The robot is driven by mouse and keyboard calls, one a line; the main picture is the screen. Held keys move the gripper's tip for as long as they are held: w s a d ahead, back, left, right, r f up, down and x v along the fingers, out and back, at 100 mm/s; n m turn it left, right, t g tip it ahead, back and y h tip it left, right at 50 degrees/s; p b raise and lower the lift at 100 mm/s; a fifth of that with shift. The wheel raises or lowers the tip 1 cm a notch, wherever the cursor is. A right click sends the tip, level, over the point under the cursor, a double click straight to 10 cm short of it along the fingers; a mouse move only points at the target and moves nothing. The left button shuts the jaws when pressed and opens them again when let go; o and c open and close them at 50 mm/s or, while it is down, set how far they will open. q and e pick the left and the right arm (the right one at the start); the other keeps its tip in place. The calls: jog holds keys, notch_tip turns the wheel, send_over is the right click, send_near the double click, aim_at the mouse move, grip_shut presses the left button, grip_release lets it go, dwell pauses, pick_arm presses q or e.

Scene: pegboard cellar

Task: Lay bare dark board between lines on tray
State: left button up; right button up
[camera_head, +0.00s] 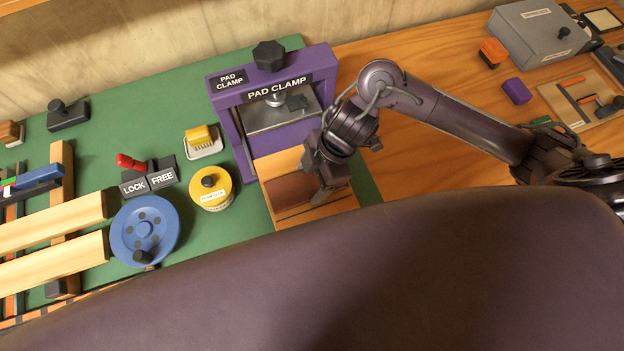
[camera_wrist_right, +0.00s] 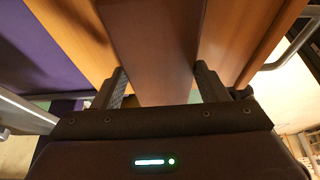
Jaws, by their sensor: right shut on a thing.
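The bare dark board (camera_head: 292,188) is a flat reddish-brown piece over the light wooden tray (camera_head: 268,168), in front of the purple pad clamp. My right gripper (camera_head: 318,183) is shut on the dark board near its right end. In the right wrist view the dark board (camera_wrist_right: 152,45) runs between the two fingers (camera_wrist_right: 162,85), with lighter wood (camera_wrist_right: 230,40) on both sides. I cannot tell whether the board touches the tray, and the lines on the tray are not clear. My left gripper is out of view.
The pad clamp (camera_head: 228,113) stands just behind the tray. A yellow round tin (camera_head: 211,198), a blue handwheel (camera_head: 124,238) and a red-handled LOCK/FREE lever (camera_head: 131,162) are to the left. A grey box (camera_head: 540,40) stands at far right. My own dark body covers the front.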

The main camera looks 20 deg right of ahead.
jog(key=shift+f, duration=0.85)
jog(key=shift+f, duration=0.15)
jog(key=o, duration=1.1)
jog(key=shift+c, duration=0.2)
jog(key=p+v, duration=0.1)
jog(key=v, duration=1.1)
